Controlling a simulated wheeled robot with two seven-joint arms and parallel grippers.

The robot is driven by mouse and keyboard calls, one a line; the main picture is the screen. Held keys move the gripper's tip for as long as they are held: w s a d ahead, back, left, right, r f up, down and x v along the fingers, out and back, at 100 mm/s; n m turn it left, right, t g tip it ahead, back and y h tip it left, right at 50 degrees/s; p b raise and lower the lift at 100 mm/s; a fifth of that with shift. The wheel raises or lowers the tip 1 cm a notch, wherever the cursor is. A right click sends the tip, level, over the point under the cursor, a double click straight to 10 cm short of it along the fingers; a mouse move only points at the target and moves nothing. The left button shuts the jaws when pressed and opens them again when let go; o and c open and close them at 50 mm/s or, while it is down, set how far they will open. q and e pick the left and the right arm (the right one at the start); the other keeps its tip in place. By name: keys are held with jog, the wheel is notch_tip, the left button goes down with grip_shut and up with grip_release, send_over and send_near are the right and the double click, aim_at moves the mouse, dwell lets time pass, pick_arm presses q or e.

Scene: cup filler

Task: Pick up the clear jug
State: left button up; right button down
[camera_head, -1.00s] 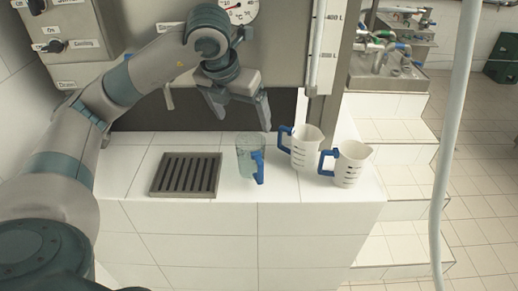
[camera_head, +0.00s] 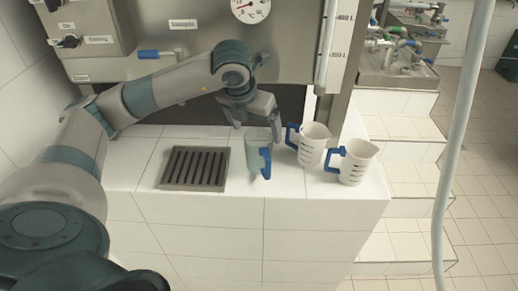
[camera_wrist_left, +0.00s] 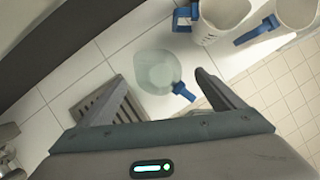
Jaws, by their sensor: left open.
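The clear jug (camera_head: 256,150) with a blue handle stands upright on the white tiled ledge, between the drain grate and the white jugs. My left gripper (camera_head: 257,133) is open just above and behind it, its fingers close to the jug's rim. In the left wrist view the clear jug (camera_wrist_left: 157,72) lies ahead of the open fingers, roughly between them, with its handle pointing toward the right finger. Whether a finger touches the jug cannot be told. My right gripper is not in view.
Two white measuring jugs with blue handles, the nearer one (camera_head: 355,163) and the farther one (camera_head: 313,144), stand close to the right. A metal drain grate (camera_head: 195,168) is set in the ledge (camera_head: 220,213) on the left. A steel panel (camera_head: 190,40) rises behind. A pale hose (camera_head: 458,130) hangs at right.

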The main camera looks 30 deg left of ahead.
aim_at(259, 138)
pick_arm(q)
jog(key=p+x, duration=0.1)
jog(key=x, duration=0.3)
jog(key=shift+w+f, duration=0.15)
jog(key=shift+f, duration=0.3)
jog(key=shift+w+f+p, duration=0.1)
jog(key=shift+f+p, duration=0.15)
jog(key=shift+p, duration=0.35)
jog(key=p+x, duration=0.2)
jog(key=x, duration=0.1)
jog(key=shift+a+f, duration=0.15)
jog(key=shift+f, duration=0.2)
jog(key=shift+w+f, duration=0.25)
jog(key=shift+f, duration=0.2)
